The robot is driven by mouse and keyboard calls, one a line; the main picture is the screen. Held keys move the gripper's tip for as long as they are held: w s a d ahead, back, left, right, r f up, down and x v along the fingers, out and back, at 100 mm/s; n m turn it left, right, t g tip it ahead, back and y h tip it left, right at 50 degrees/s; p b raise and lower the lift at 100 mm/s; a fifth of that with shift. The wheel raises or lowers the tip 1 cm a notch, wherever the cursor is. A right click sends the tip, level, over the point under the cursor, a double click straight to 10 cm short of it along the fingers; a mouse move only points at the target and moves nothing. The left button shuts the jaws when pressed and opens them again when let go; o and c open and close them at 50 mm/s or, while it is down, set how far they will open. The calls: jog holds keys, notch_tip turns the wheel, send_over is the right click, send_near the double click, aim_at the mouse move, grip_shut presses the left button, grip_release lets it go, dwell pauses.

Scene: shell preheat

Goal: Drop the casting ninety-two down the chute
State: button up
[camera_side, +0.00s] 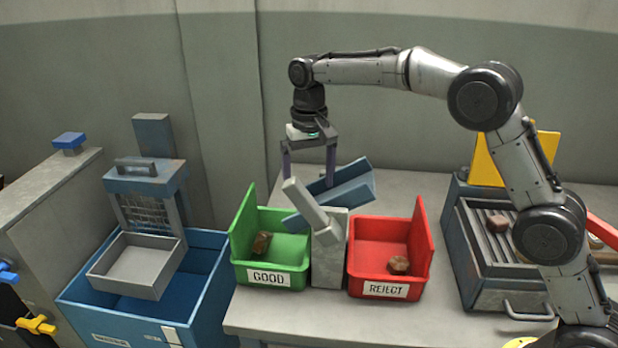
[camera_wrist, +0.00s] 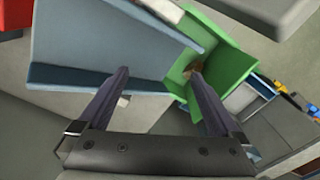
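My gripper (camera_side: 308,178) is open and empty, pointing down just above the blue tilted chute (camera_side: 348,190). In the wrist view, the fingers (camera_wrist: 158,74) reach over the chute (camera_wrist: 100,45) and the edge of the green bin (camera_wrist: 225,60). The chute sits on a grey post (camera_side: 328,255), with a pale grey plate (camera_side: 304,204) slanting across it. One brown casting (camera_side: 261,244) lies in the green GOOD bin (camera_side: 270,278), another (camera_side: 398,264) in the red REJECT bin (camera_side: 388,290). A third brown casting (camera_side: 497,222) lies on the slatted rack at right. No number is readable on any casting.
The slatted grey rack (camera_side: 490,262) with a front handle stands at right, a yellow panel (camera_side: 488,165) behind it. At left is a blue tank (camera_side: 205,290) with a grey basket (camera_side: 130,270) and a blue-topped frame. The bench behind the bins is clear.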

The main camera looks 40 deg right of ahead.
notch_tip(320, 180, up, 14)
dwell(0.9)
jog(key=shift+f, duration=0.1)
dwell(1.0)
